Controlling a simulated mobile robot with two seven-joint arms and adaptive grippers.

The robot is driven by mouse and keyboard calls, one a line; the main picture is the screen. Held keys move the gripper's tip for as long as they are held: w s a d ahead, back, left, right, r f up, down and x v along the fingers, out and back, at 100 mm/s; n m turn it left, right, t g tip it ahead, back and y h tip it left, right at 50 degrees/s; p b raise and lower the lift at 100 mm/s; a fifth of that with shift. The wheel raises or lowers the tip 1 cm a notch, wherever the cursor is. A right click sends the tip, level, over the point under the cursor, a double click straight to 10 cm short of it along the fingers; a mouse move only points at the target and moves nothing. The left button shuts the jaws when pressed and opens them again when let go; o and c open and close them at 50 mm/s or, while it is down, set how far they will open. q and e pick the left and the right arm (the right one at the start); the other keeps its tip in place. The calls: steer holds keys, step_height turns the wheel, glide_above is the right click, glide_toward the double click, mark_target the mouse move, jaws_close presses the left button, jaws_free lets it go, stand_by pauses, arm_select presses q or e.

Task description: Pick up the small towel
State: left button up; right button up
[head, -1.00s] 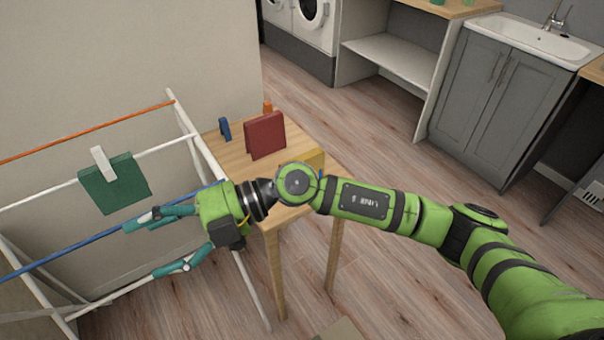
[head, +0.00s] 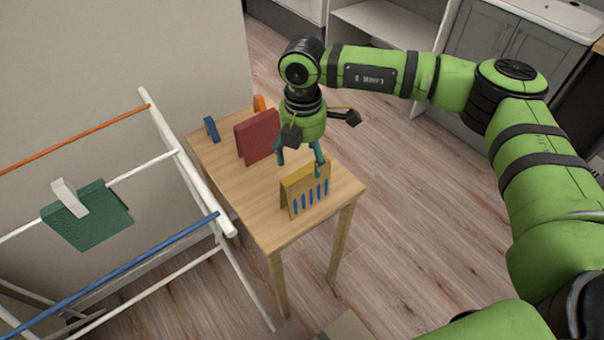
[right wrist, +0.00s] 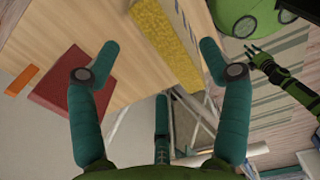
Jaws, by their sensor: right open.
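A yellow folded piece (head: 307,188) with blue stripes stands like a tent near the front edge of the wooden table; it may be the small towel. It also shows in the right wrist view (right wrist: 165,40), between my fingertips. A green folded cloth (head: 88,217) hangs on the drying rack under a white peg (head: 70,198). My right gripper (head: 300,162) is open and empty, pointing down just above and behind the yellow piece. Its fingers also show in the right wrist view (right wrist: 159,50). My left gripper (right wrist: 262,60) shows small there; its jaw state is unclear.
On the wooden table (head: 255,205) stand a dark red folded piece (head: 257,137), a blue peg (head: 212,129) and an orange peg (head: 260,104). The white drying rack (head: 190,180) is close on the left. Floor is open to the right.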

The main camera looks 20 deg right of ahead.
mark_target(305, 168)
steer(key=f, duration=0.1)
steer(key=s+f+p, duration=0.1)
steer(key=f, duration=0.1)
steer(key=shift+s+p, duration=0.1)
steer(key=shift+p, duration=0.2)
step_height(305, 168, down, 2)
steer(key=shift+a+f, duration=0.1)
steer(key=shift+f, duration=0.35)
steer(key=c, duration=1.3)
arm_select(q)
steer(key=shift+s+r, duration=0.5)
steer(key=shift+s, duration=0.3)
steer(key=shift+s+r, duration=0.45)
steer(key=shift+s, duration=0.35)
